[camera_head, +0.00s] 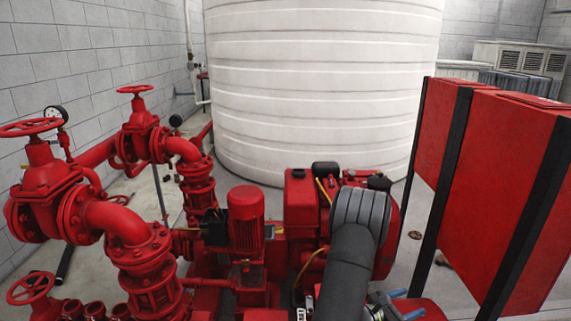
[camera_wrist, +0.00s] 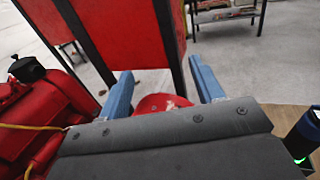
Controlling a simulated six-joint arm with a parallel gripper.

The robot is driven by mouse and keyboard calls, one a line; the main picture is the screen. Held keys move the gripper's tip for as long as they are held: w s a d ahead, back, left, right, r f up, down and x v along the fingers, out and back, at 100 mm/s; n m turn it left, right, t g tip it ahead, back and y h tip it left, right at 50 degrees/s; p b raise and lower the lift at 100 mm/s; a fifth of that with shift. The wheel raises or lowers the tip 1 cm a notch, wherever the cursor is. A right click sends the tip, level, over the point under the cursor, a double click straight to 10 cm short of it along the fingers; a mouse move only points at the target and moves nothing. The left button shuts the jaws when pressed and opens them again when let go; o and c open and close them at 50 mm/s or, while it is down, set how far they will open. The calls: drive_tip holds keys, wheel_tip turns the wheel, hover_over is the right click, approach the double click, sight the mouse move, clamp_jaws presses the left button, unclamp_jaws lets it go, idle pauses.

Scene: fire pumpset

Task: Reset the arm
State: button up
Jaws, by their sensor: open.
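My gripper (camera_wrist: 164,86) shows in the wrist view with its two blue fingers spread wide apart and nothing held between them. A red rounded surface (camera_wrist: 160,104) shows beyond the gap, partly hidden by my grey gripper body. In the head view my gripper (camera_head: 404,304) is low in the picture, right of centre, near the red pump engine (camera_head: 301,203). The blue fingertips show there beside a red surface at the bottom edge. I cannot tell how far they are from it.
Red valves and pipes (camera_head: 120,220) and a red motor (camera_head: 246,218) fill the left and middle. A white tank (camera_head: 320,90) stands behind. Tall red cabinets (camera_head: 500,170) on black posts stand at the right. A dark-framed table (camera_wrist: 226,16) is farther off, with bare floor before it.

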drive_tip(key=w+a+r+n+t, duration=0.1)
drive_tip(key=w+a+r, duration=0.1)
drive_tip(key=w+a, duration=0.1)
drive_tip(key=w+a+r+n+t+y, duration=0.1)
drive_tip(key=w+a+r+t, duration=0.1)
drive_tip(key=w+a, duration=0.2)
drive_tip(key=shift+w+a+r, duration=0.25)
drive_tip(key=shift+w+r, duration=0.05)
drive_tip(key=shift+w, duration=0.85)
drive_tip(key=s+d+f+m+g, duration=0.1)
drive_tip(key=s+d+f+g, duration=0.1)
drive_tip(key=s+d, duration=0.3)
drive_tip(key=s+d+f+m+g+h, duration=0.1)
drive_tip(key=s+d+f, duration=0.4)
drive_tip(key=s, duration=0.6)
drive_tip(key=shift+d+m+g+h, duration=0.3)
drive_tip(key=shift+d+m+g, duration=0.35)
drive_tip(key=shift+g, duration=0.35)
drive_tip(key=shift+f, duration=0.1)
